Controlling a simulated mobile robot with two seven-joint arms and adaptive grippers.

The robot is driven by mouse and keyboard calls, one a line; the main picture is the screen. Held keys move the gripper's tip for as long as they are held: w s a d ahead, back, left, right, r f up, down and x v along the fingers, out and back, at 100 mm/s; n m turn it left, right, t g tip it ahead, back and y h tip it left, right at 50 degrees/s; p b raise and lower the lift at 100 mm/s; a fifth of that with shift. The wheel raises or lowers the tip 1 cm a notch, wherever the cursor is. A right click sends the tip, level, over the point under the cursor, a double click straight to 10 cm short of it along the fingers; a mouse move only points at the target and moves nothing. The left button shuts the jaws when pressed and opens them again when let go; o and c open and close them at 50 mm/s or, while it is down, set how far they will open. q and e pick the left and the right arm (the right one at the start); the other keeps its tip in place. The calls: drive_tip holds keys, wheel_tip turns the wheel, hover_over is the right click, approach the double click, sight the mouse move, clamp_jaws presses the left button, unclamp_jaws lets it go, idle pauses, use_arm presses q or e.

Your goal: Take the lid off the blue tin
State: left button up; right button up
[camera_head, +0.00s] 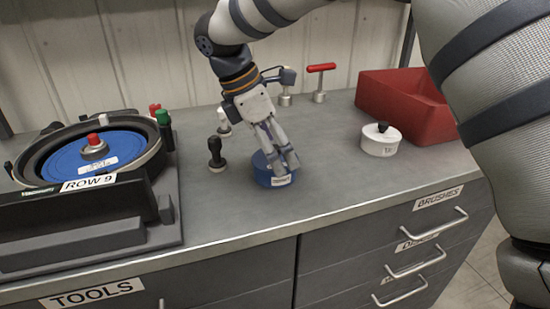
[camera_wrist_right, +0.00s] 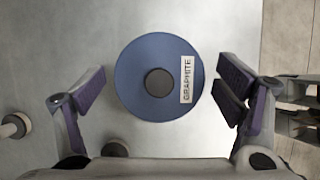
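The blue tin (camera_head: 268,178) stands upright on the grey bench, near its front edge, with a white label on its side. In the right wrist view its round blue lid (camera_wrist_right: 140,98) shows from above, with a dark knob (camera_wrist_right: 158,82) in the middle and a label reading GRAPHITE. My right gripper (camera_head: 278,160) points down over the tin and hides part of the lid in the head view. Its fingers (camera_wrist_right: 164,90) are spread wide on either side of the lid, with gaps between them and it. My left gripper is not in view.
A white lidded tin (camera_head: 370,145) and a red bin (camera_head: 400,100) stand to the right. A black-knobbed tool (camera_head: 215,155) stands close left of the blue tin. The seed meter (camera_head: 60,160) fills the left side. A red T-handle (camera_head: 321,68) stands behind.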

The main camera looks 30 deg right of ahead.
drive_tip(key=c, duration=0.7)
drive_tip(key=shift+c, duration=0.7)
